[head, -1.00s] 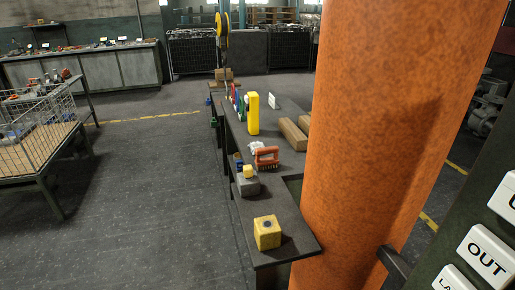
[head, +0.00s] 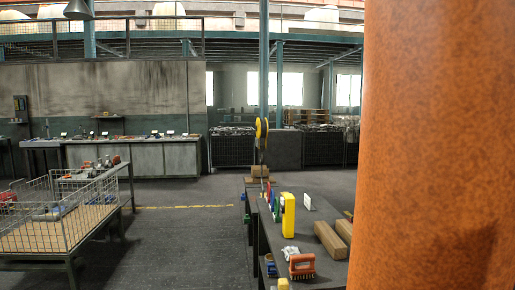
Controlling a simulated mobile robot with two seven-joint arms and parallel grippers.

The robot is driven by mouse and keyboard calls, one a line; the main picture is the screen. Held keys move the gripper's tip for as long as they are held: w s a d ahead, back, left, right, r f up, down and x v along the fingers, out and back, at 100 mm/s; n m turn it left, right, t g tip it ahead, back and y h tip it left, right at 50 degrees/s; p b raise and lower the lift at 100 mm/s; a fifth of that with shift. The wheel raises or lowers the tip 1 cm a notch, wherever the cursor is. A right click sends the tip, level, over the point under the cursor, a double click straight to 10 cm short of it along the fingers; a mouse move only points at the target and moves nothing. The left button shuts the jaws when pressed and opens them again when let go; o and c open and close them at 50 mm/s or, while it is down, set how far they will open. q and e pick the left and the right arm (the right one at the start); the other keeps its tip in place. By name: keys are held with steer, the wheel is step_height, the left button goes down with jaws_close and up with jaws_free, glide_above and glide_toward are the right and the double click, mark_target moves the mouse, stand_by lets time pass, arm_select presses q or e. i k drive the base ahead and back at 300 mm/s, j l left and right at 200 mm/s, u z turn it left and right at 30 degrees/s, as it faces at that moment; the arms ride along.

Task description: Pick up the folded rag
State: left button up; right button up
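I cannot make out a clearly folded rag in the head view. A small whitish, crumpled-looking thing (head: 289,252) lies on the dark workbench (head: 318,278), just behind an orange brush (head: 302,267). It is too small to tell whether it is cloth. Neither of my grippers shows in the view.
A large orange column (head: 435,150) blocks the right side and hides part of the bench. The bench also holds a yellow upright block (head: 288,215) and brown bars (head: 330,240). A wire-mesh cart (head: 60,225) stands at left. Open floor (head: 180,240) lies between.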

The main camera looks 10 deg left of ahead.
mark_target(289, 250)
steer(key=k, duration=0.55)
steer(key=k+z, duration=0.1)
steer(key=z, duration=1.2)
steer(key=i+j+z, duration=0.15)
steer(key=j+z, duration=0.2)
steer(key=j, duration=0.35)
steer(key=i+j+z, duration=0.1)
steer(key=j+z, duration=0.2)
steer(key=j, duration=0.45)
steer(key=i+j, duration=0.1)
steer(key=j, duration=2.05)
steer(key=i, duration=0.05)
